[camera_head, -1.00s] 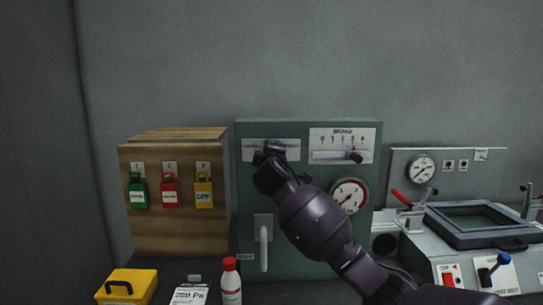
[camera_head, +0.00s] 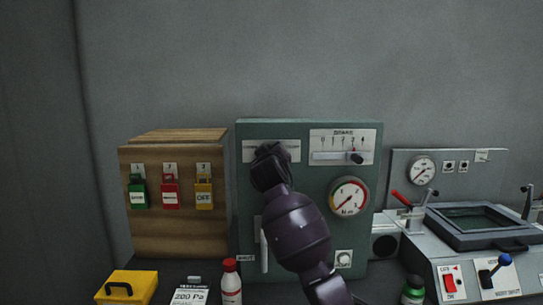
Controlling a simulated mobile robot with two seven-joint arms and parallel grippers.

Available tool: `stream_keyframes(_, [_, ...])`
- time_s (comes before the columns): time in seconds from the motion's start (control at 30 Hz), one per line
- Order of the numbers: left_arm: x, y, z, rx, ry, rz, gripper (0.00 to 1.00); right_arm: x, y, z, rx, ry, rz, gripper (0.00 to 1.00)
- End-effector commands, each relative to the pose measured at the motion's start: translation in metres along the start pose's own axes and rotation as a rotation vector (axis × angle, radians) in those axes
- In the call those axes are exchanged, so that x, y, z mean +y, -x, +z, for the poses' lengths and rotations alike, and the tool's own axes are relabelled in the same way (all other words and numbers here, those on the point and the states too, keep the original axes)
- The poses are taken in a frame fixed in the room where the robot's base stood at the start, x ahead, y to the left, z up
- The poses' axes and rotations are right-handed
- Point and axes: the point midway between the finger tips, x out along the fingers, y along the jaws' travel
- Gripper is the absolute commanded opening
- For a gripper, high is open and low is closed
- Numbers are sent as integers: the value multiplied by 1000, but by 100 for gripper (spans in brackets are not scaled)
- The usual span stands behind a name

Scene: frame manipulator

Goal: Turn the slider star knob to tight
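The green panel (camera_head: 334,237) stands at the middle of the bench. A slider scale (camera_head: 343,140) marked up to 4 is at its upper right, with a dark slider knob (camera_head: 357,157) near the right end of its slot. A pale label plate (camera_head: 293,150) is at the upper left. My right gripper (camera_head: 268,152) is in front of this plate and hides part of it. No star knob can be made out; one behind the gripper would be hidden. The fingers are dark and seen from behind, so their opening and any contact are unclear. My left gripper is out of view.
A wooden box (camera_head: 180,235) with coloured locks is left of the panel. A gauge (camera_head: 348,197) and a pale lever (camera_head: 264,250) are on the panel. A red-capped bottle (camera_head: 231,285) and yellow case (camera_head: 128,287) stand in front. A machine (camera_head: 470,265) is at right.

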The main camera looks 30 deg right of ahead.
Motion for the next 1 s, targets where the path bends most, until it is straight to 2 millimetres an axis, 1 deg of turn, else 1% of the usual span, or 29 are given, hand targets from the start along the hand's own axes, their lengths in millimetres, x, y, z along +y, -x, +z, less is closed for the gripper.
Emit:
stream_keyframes(0.5, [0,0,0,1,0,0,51,-1,0,1,-4,-19,-3,30])
stream_keyframes(0.53, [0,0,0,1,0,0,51,-1,0,1,-4,-19,-3,58])
stream_keyframes(0.67, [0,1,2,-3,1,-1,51,-1,0,1,-3,-18,-2,78])
stream_keyframes(1.0, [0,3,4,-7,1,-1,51,0,2,0,-1,-17,-1,79])
